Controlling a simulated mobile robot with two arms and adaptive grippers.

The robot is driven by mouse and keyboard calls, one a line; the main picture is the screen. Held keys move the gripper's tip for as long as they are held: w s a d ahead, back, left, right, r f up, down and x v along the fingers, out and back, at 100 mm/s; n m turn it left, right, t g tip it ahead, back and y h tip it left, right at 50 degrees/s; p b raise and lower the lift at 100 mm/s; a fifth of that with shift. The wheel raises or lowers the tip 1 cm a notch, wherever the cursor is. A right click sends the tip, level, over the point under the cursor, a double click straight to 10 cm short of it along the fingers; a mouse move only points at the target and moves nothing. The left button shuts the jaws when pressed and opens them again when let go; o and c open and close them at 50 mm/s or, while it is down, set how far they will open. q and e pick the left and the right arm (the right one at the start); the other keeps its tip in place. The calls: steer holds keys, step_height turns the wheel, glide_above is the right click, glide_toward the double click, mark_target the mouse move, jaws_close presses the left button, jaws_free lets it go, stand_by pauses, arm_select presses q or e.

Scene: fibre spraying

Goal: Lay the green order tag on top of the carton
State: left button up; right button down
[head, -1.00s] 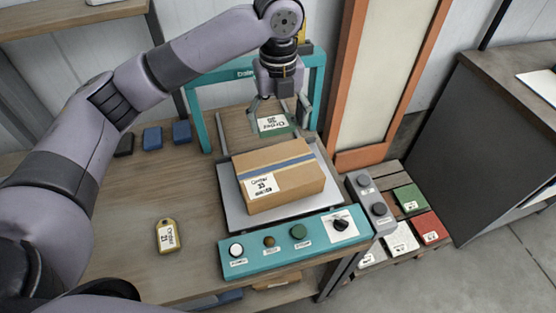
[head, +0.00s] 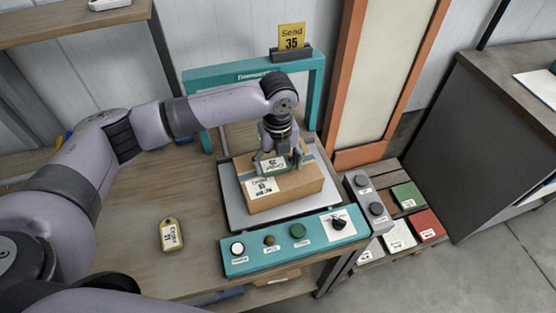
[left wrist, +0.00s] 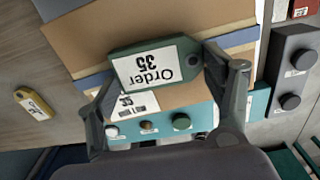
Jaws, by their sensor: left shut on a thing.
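The green order tag (head: 272,166), with a white label, is in my left gripper (head: 281,159) over the top of the carton (head: 296,184). In the left wrist view the tag (left wrist: 155,64) sits between the two fingers and its label reads "Order 35". The brown carton, with a blue stripe and a white label, rests on the grey plate (head: 236,203) of the teal station. The tag hides part of the carton's top and label in the left wrist view. I cannot tell whether the tag touches the carton. My right gripper is not in view.
A yellow tag (head: 171,235) lies on the wooden table to the left. A teal control panel (head: 290,242) with knobs runs in front of the carton. A teal frame (head: 316,95) stands behind it, near a yellow "Send 35" sign (head: 291,37). Grey buttons (head: 368,200) stand at right.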

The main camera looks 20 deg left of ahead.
mark_target(278, 166)
arm_select(q)
steer(key=o, duration=0.6)
steer(key=shift+f, duration=0.1)
steer(key=o, duration=0.3)
steer(key=shift+o, duration=0.2)
step_height(278, 166, up, 12)
steer(key=b, duration=0.2)
steer(key=shift+r+b, duration=0.2)
steer(key=shift+b, duration=0.1)
